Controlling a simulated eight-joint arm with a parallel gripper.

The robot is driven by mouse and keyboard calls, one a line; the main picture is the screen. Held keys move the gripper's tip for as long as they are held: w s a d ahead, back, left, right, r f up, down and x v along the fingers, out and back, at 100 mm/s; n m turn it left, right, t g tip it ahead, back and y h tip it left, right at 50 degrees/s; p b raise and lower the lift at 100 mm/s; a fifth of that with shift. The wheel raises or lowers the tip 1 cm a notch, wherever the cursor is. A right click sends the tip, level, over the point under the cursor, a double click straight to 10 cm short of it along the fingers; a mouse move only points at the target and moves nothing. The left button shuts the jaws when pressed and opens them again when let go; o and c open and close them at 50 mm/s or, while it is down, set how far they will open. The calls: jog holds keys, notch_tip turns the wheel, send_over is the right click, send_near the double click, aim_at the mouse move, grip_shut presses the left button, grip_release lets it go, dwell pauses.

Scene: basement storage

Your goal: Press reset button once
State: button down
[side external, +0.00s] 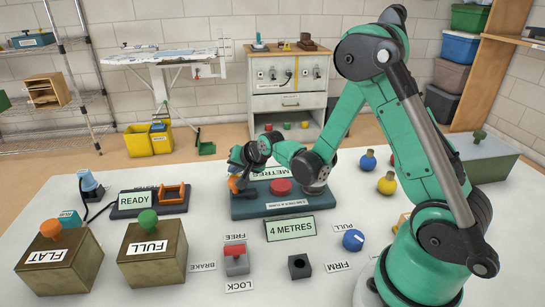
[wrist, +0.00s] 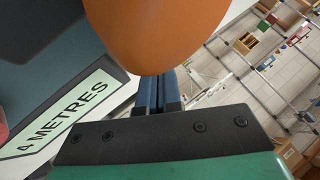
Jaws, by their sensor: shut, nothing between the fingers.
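A dark teal box (side external: 262,209) stands mid-table with a large red round button (side external: 281,187) on top. A small label on its front is too small to read, so I cannot confirm that this is the reset button. My gripper (side external: 240,160) is at the box's left end, left of the red button and apart from it. An orange rounded part (side external: 241,186) sits right by my gripper. It fills the upper middle of the wrist view (wrist: 155,30), just ahead of the shut blue fingers (wrist: 160,92). I cannot tell whether they touch it.
A "4 METRES" sign (side external: 290,229) stands in front of the box. A READY unit (side external: 139,202) with an orange frame is to the left.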

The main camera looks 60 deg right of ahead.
jog(key=shift+f, duration=0.4)
jog(key=shift+r, duration=0.1)
dwell(0.5)
jog(key=shift+r, duration=0.75)
jog(key=shift+r, duration=2.5)
